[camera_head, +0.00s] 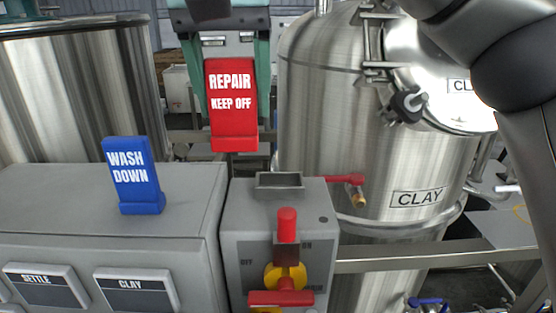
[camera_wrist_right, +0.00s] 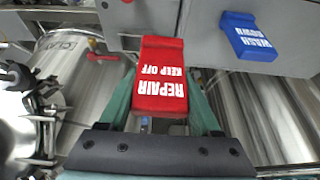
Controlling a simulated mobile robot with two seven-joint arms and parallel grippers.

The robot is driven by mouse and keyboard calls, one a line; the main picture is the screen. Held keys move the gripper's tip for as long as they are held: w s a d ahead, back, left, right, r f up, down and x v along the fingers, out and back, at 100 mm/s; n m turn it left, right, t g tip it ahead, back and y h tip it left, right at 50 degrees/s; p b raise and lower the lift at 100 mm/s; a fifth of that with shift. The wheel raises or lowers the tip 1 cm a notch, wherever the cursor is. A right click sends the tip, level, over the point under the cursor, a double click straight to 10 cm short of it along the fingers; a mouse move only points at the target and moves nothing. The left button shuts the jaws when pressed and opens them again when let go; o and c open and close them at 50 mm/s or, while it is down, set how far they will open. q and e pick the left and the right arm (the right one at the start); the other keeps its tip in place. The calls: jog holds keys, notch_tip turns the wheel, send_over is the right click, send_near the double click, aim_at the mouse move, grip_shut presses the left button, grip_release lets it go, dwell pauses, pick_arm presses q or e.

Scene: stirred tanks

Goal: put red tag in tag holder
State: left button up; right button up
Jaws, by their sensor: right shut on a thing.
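The red tag (camera_head: 232,104), lettered "REPAIR KEEP OFF", hangs upright in my right gripper (camera_head: 235,118), its wider foot at the bottom. The green fingers are shut on its two sides. The red tag (camera_wrist_right: 160,77) also fills the middle of the right wrist view, between the fingers of my right gripper (camera_wrist_right: 165,112). The tag holder (camera_head: 279,184) is a small grey open-topped tray on the grey switch box. It looks empty. The tag is above and a little left of it in the head view, apart from it. My left gripper is not in view.
A blue "WASH DOWN" tag (camera_head: 134,176) stands on the grey cabinet (camera_head: 60,195) to the left. The switch box (camera_head: 253,220) carries a red and yellow handle (camera_head: 285,275). A steel CLAY tank (camera_head: 320,130) with a red-handled valve (camera_head: 345,180) stands close on the right.

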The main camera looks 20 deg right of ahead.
jog(key=w+d+f, duration=0.1)
jog(key=d+f, duration=0.1)
jog(key=w+d+f, duration=0.4)
jog(key=f, duration=0.1)
jog(key=shift+d, duration=0.3)
jog(key=x, duration=0.2)
jog(key=shift+s+d+f+b, duration=0.15)
jog(key=shift+f+b, duration=0.15)
jog(key=shift+f, duration=0.6)
jog(key=shift+f, duration=0.2)
jog(key=o, duration=1.4)
jog(key=shift+r, duration=0.1)
